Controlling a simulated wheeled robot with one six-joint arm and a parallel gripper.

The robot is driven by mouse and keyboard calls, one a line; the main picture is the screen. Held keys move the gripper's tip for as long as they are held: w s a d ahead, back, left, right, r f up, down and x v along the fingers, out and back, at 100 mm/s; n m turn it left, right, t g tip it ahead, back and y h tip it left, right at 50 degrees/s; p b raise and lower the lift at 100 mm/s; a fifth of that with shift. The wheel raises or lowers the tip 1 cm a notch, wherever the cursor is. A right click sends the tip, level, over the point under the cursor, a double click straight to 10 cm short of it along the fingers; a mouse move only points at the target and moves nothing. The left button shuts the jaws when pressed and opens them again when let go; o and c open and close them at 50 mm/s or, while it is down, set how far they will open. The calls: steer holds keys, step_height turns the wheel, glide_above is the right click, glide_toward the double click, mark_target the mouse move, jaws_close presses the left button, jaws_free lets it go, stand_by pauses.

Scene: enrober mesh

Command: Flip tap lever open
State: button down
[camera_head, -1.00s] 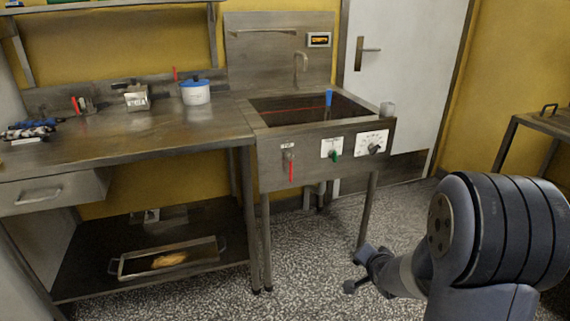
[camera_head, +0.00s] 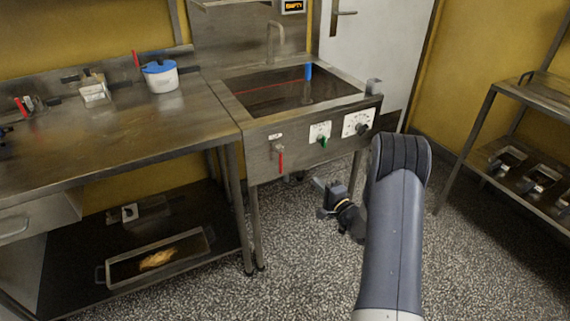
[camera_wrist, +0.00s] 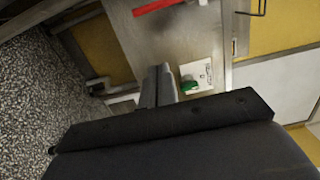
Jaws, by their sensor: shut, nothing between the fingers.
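The red tap lever (camera_head: 281,158) hangs straight down from its tap on the left of the sink unit's front panel. It also shows at the top of the wrist view (camera_wrist: 153,6), partly cut off by the frame edge. My gripper (camera_head: 322,190) is in front of the panel, below and to the right of the lever, and apart from it. In the wrist view my gripper's fingers (camera_wrist: 157,85) are together with nothing between them.
The steel sink (camera_head: 290,90) holds a blue item (camera_head: 308,72) at its back rim. A dial (camera_head: 361,128) is at the panel's right end. A worktop (camera_head: 110,130) adjoins at left, with a blue-lidded pot (camera_head: 161,78). A shelf rack (camera_head: 500,130) stands at right. Speckled floor is open in front.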

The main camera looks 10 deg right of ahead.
steer(key=w+a, duration=0.7)
steer(key=w, duration=0.1)
steer(key=shift+w+a, duration=0.3)
steer(key=shift+w, duration=0.1)
